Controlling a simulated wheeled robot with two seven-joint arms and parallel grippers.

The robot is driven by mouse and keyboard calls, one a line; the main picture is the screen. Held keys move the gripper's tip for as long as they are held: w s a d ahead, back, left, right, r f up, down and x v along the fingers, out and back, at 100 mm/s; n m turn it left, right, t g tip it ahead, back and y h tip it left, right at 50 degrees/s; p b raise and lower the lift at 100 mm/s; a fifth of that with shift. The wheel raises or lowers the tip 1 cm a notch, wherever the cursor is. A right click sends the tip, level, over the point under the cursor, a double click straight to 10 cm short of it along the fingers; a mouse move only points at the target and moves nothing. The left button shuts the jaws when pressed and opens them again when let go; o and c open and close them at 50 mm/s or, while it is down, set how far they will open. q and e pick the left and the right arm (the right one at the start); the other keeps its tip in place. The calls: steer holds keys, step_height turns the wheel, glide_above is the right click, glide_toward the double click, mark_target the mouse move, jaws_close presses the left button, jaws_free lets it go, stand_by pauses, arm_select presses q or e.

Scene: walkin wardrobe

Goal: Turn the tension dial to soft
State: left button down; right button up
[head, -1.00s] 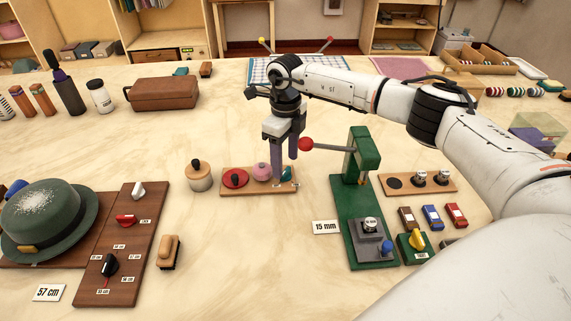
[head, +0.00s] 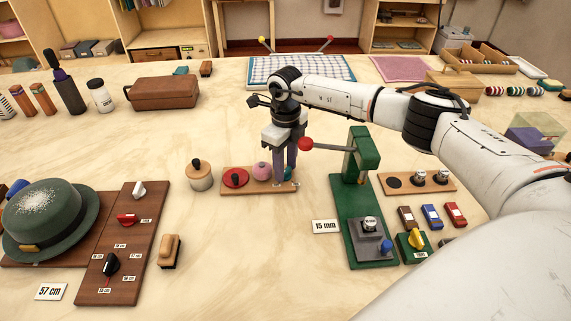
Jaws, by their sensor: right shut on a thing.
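A small wooden board (head: 247,190) lies mid-table with a red disc (head: 235,178), a pink round piece (head: 262,171) and a small teal piece at its right end. The teal piece appears to be the tension dial; it is mostly hidden by my fingers, and its setting and labels are too small to read. My right gripper (head: 287,175) points down over the board's right end, its purple fingers close together and shut on the teal piece. My left gripper is out of view.
A green press (head: 359,190) with a red-ended lever (head: 306,144) stands close right of my gripper. A round wooden pot (head: 199,178) is left of the board. A green hat (head: 45,220) and brown knob board (head: 122,245) lie at left.

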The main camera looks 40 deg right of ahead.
mark_target(286, 170)
steer(key=shift+m, duration=0.3)
steer(key=o, duration=1)
steer(key=shift+o, duration=0.2)
step_height(286, 170, up, 10)
steer(key=shift+r+b, duration=0.2)
steer(key=shift+b, duration=0.25)
